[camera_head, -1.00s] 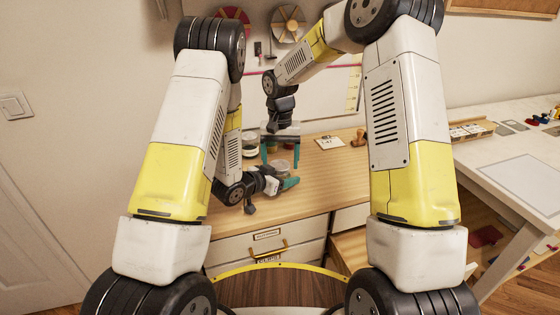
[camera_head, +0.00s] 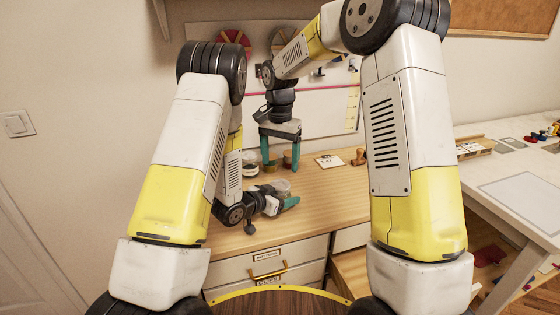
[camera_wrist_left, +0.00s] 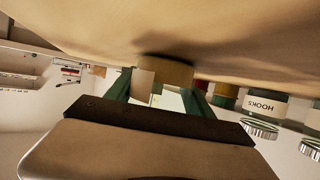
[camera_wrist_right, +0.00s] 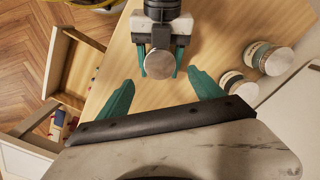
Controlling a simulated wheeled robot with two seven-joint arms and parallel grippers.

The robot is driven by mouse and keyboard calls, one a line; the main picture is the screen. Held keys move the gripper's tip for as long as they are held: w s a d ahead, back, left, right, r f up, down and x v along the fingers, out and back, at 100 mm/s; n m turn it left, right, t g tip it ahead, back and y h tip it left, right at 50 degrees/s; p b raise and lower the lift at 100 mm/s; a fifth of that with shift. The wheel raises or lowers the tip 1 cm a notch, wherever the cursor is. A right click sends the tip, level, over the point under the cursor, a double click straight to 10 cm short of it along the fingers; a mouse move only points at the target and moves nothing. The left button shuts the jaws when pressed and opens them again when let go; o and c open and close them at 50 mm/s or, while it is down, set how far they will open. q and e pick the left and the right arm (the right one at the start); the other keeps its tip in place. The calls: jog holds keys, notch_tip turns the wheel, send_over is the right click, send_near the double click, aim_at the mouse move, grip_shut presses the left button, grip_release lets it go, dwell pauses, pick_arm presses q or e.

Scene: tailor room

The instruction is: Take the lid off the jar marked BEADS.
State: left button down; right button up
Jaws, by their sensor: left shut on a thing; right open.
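My left gripper (camera_head: 291,203) is shut on a jar (camera_head: 281,187) that stands on the wooden top. In the right wrist view, the jar's round metal-coloured top (camera_wrist_right: 159,63) lies between the left gripper's teal fingers and looks covered by a lid. No label can be read on this jar, so I cannot tell if it is marked BEADS. The left wrist view shows it only partly between the fingers (camera_wrist_left: 157,88). My right gripper (camera_head: 279,150) is open and empty, pointing down above and behind the jar; its spread fingers also show in the right wrist view (camera_wrist_right: 160,92).
Other lidded jars stand behind on the wooden top, including one at the left (camera_head: 250,164). The left wrist view shows a jar marked HOOKS (camera_wrist_left: 262,106), upside down. A stamp (camera_head: 359,157) and a card (camera_head: 329,161) lie to the right. The front wooden top is clear.

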aim_at(279, 185)
notch_tip(279, 185, down, 8)
jog(key=shift+r, duration=0.15)
jog(key=shift+c, duration=0.3)
jog(key=c, duration=1.4)
jog(key=n, duration=0.6)
jog(key=o, duration=1.5)
jog(key=shift+a, duration=0.1)
